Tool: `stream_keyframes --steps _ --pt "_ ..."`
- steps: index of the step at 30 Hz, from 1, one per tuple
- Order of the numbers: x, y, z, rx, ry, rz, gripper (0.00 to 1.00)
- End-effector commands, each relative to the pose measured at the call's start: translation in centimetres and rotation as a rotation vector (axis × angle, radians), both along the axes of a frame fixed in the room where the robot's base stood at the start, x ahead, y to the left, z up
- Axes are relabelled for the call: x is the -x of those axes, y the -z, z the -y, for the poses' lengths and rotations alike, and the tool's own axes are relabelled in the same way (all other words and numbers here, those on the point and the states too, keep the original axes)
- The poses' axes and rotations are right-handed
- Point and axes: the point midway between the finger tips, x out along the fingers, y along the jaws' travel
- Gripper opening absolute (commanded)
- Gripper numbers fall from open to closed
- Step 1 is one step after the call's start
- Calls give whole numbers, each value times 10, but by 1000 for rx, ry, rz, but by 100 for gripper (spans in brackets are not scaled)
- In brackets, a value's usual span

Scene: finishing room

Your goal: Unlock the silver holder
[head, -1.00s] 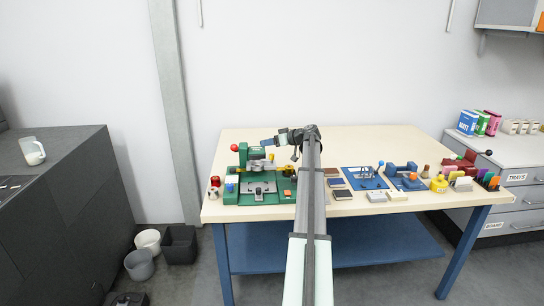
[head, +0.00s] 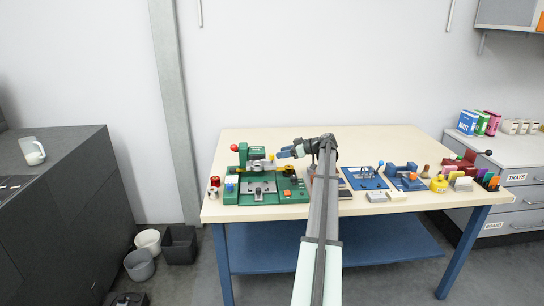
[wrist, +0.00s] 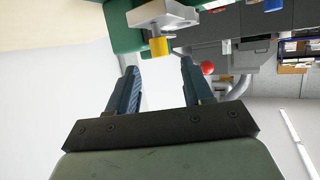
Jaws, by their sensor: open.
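The green machine (head: 243,158) stands at the left of the table, with a silver holder (head: 261,165) at its middle. In the wrist view a silver part (wrist: 160,16) that looks like this holder shows at the top, with a yellow knob (wrist: 159,47) on its near end. My gripper (head: 280,155) is open and empty, to the right of the holder in the head view. In the wrist view its two blue fingers (wrist: 160,85) point toward the knob, which lies beyond their tips and apart from them. Part of the holder is out of the wrist view.
A red ball (head: 234,147) on a lever tops the machine; a red ball (wrist: 207,68) also shows beyond the right finger. A grey clamp plate (head: 258,188) sits on the green base. Blue fixtures (head: 365,178) stand to the right. The back of the table is clear.

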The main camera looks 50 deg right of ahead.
Motion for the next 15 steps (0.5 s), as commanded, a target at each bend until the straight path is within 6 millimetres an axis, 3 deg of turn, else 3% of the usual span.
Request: stream_keyframes --steps 6,15 --pt "-33 14 -10 0 -1 0 51" --pt "-55 24 -18 -1 0 0 51"
